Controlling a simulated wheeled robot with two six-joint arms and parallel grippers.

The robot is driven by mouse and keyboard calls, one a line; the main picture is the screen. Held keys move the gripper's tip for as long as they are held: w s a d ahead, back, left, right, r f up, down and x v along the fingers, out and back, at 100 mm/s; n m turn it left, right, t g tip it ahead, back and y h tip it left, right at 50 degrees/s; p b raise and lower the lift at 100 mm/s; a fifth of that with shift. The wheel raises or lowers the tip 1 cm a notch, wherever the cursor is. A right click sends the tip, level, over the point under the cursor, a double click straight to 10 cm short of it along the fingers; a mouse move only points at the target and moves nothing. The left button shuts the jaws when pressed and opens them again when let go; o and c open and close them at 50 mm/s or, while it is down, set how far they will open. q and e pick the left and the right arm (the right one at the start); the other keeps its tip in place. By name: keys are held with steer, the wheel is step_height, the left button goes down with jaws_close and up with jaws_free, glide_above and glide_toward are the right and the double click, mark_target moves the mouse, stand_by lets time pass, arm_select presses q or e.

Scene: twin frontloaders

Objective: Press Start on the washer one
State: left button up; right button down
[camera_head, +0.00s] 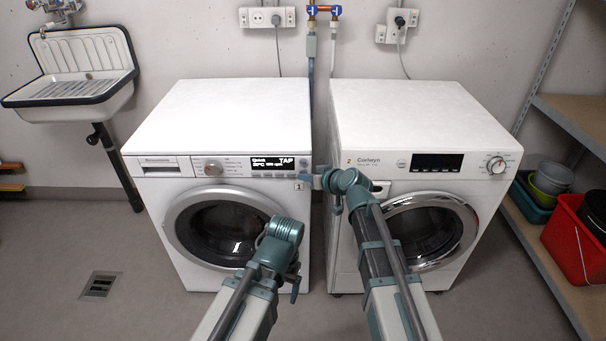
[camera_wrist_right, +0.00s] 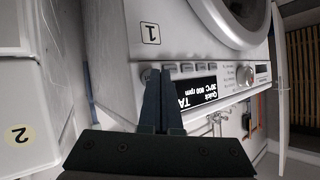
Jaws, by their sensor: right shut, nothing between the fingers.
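Washer one (camera_head: 215,110) is the white left machine, with a "1" label near its right edge. Its lit display (camera_head: 272,162) reads "Quick", 20°C, 800 rpm and "TAP"; the display also shows in the right wrist view (camera_wrist_right: 197,92). A round button (camera_head: 304,163) sits at the panel's right end, partly behind my fingertips in the wrist view. My right gripper (camera_head: 306,178) is shut and empty, its tips at that button (camera_wrist_right: 147,75); I cannot tell whether they touch. My left gripper (camera_head: 295,290) hangs low before washer one's door, its fingers too small to judge.
The second washer (camera_head: 420,110), labelled "2", stands close to the right, with a narrow gap holding pipes between. A sink (camera_head: 75,75) hangs at the left. Shelves with a red bucket (camera_head: 572,240) stand at the right. The floor at left is clear around a drain (camera_head: 101,285).

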steer(key=shift+w, duration=0.15)
stand_by(0.3)
steer(key=shift+s, duration=0.6)
